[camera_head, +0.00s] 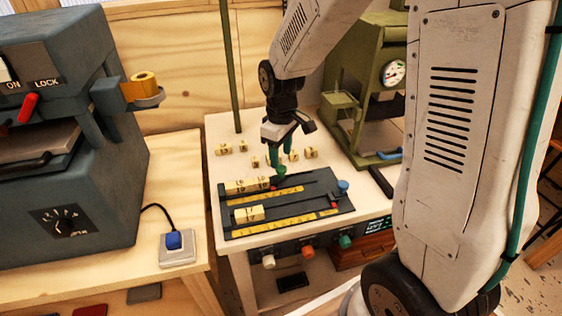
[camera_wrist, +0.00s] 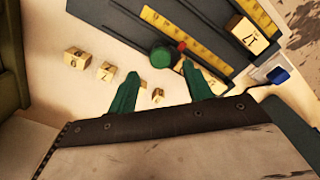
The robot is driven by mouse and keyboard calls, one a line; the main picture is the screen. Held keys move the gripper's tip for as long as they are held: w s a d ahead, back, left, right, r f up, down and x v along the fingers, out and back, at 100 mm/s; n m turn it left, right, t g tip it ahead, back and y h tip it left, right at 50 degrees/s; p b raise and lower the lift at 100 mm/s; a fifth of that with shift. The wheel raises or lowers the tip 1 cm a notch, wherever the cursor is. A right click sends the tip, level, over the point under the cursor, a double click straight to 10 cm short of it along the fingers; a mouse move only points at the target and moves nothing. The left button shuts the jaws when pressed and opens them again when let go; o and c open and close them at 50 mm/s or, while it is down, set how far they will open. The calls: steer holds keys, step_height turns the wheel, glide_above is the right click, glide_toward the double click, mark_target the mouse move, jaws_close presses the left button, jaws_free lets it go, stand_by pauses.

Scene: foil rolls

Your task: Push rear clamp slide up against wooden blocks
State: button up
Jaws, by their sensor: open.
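My gripper (camera_head: 285,152) is open above the rear of the dark clamping board (camera_head: 295,205). In the wrist view, its two green fingers (camera_wrist: 162,80) stand apart, with the green round knob (camera_wrist: 160,57) just beyond and between their tips. In the head view, this knob (camera_head: 279,169) sits directly below the fingers, on the rear slide. The slide's red tip (camera_head: 273,187) is very close to the right end of the rear row of wooden blocks (camera_head: 240,185); I cannot tell whether they touch. In the wrist view, a finger partly hides the row.
Block 17 (camera_head: 248,213) stands alone in the front channel, with the blue knob (camera_head: 343,186) at right. Several loose numbered blocks (camera_head: 270,158) lie behind the board. A green press (camera_head: 372,85) stands right, a blue-grey machine (camera_head: 65,150) left.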

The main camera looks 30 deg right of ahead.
mark_target(281, 168)
steer(key=shift+r, duration=1.8)
